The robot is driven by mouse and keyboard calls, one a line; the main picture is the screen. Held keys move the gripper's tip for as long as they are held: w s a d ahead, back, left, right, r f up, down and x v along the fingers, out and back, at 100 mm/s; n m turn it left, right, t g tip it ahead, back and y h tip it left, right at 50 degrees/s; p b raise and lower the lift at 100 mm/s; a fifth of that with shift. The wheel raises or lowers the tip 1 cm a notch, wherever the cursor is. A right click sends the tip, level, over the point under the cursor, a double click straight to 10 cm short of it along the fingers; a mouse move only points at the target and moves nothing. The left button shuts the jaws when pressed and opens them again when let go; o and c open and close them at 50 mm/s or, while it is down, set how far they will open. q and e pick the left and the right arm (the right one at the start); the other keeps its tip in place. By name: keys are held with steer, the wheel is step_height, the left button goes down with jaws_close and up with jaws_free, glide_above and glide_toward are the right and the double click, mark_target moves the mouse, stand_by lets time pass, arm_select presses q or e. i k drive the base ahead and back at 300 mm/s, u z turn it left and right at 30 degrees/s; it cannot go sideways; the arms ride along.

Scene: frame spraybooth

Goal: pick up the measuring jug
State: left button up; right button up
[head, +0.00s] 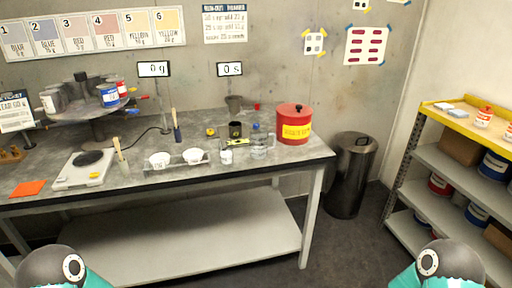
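A clear jug-like vessel with a handle on its right side, the measuring jug (260,149), stands on the grey workbench (215,165) near its front edge, right of centre. Something blue shows at its top left, and I cannot tell whether it is in or behind the jug. Only rounded dark and teal parts of my arms show at the bottom left and bottom right corners. Neither gripper is in view, and both arm parts are well apart from the jug.
A red can (293,125) stands right of the jug. A small clear cup (226,156), white bowls (160,160) and a dark cup (235,130) stand left of it. A scale (82,170) is farther left. A bin (351,175) and shelf unit (460,165) stand right.

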mark_target(263, 144)
steer(key=z, duration=0.65)
steer(key=i, duration=0.2)
steer(key=u, duration=2.55)
steer(key=k, duration=0.75)
steer(key=z, duration=0.8)
steer(key=k, duration=0.5)
steer(key=z, duration=1)
steer(key=i, duration=1.85)
steer(key=u, duration=0.9)
